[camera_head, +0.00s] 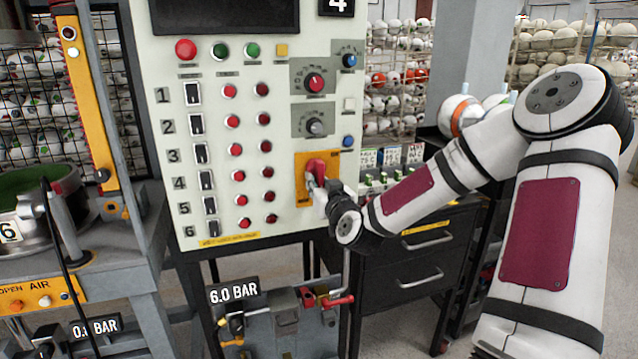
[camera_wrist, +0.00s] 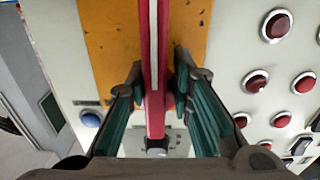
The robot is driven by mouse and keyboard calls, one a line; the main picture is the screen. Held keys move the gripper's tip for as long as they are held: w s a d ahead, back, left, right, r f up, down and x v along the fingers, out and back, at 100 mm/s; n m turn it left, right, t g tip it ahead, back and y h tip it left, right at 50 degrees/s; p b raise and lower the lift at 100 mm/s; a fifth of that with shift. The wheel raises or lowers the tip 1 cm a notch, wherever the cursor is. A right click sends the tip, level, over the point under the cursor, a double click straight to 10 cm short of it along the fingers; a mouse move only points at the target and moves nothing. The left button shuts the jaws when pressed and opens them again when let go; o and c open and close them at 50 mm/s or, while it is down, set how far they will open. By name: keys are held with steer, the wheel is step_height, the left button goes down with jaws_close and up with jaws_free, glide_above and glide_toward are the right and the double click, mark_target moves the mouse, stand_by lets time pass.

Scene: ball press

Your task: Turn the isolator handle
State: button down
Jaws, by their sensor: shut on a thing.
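The red isolator handle (camera_head: 316,167) sits on a yellow plate (camera_head: 303,198) at the lower right of the control panel. My gripper (camera_head: 324,190) reaches it from the right and hides its lower part. In the wrist view the handle (camera_wrist: 153,45) is a long red bar with a pale stripe, running between the two fingers of my gripper (camera_wrist: 155,90). The fingers are closed in on both sides of the bar. The scuffed yellow plate (camera_wrist: 105,40) lies behind it. The handle's pivot and any position marks are hard to make out.
The white panel (camera_head: 222,80) carries rows of red buttons and black switches left of the handle. A blue button (camera_head: 348,141) and a grey knob (camera_head: 315,126) are close above. A dark drawer cabinet (camera_head: 415,260) stands right, below my arm.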

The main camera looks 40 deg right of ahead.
steer(key=shift+s+d, duration=0.1)
steer(key=shift+d, duration=0.25)
steer(key=r+n+b, duration=0.1)
steer(key=n+b, duration=0.4)
steer(key=b, duration=0.1)
steer(key=d+r+n+b, duration=0.1)
steer(key=n+b, duration=0.5)
steer(key=d+n+b, duration=0.1)
steer(key=n+b, duration=0.5)
steer(key=shift+s+d+r, duration=0.25)
steer(key=shift+s+r, duration=0.15)
steer(key=shift+r+n+b, duration=0.2)
steer(key=shift+n+b, duration=0.2)
steer(key=shift+b, duration=0.1)
steer(key=c, duration=1.6)
jaws_free()
steer(key=shift+o, duration=0.2)
steer(key=shift+a, duration=0.1)
steer(key=shift+f, duration=0.2)
